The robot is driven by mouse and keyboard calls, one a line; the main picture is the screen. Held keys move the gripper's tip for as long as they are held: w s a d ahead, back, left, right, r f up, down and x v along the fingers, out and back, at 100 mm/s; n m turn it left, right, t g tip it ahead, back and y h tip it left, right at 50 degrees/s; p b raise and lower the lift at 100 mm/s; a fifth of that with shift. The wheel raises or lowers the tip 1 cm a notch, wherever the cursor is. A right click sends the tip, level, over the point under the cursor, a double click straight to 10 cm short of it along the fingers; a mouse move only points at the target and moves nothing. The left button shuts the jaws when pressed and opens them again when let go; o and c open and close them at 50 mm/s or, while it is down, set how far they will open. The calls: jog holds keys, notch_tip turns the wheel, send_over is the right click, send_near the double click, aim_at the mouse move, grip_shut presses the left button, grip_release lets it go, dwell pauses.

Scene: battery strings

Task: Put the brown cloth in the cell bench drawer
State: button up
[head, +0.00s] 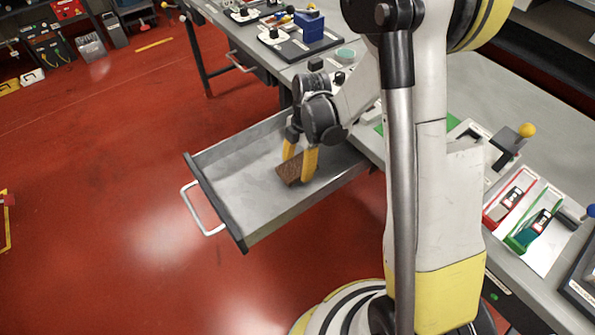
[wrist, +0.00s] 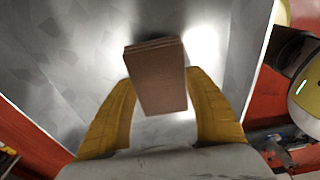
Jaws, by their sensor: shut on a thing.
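The brown cloth (head: 290,173) looks like a small folded block. My gripper (head: 300,167) has yellow fingers and is shut on it; the wrist view shows the cloth (wrist: 157,80) between the two fingertips (wrist: 160,95). The drawer (head: 222,163) is pulled out from the bench and is otherwise empty. In the head view the gripper and cloth are over the inside of the drawer, within its walls. I cannot tell whether the cloth touches the drawer floor. The drawer's pale handle (head: 196,213) faces the left.
The grey bench top (head: 355,75) runs behind the drawer. It carries a blue box (head: 310,27) on a dark tray and, at the right, red and green trays (head: 525,225) with small devices. The red floor (head: 120,190) left of the drawer is clear.

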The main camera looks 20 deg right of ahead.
jog(key=shift+f, duration=0.75)
jog(key=shift+f, duration=0.15)
jog(key=o, duration=1.2)
jog(key=shift+o, duration=0.2)
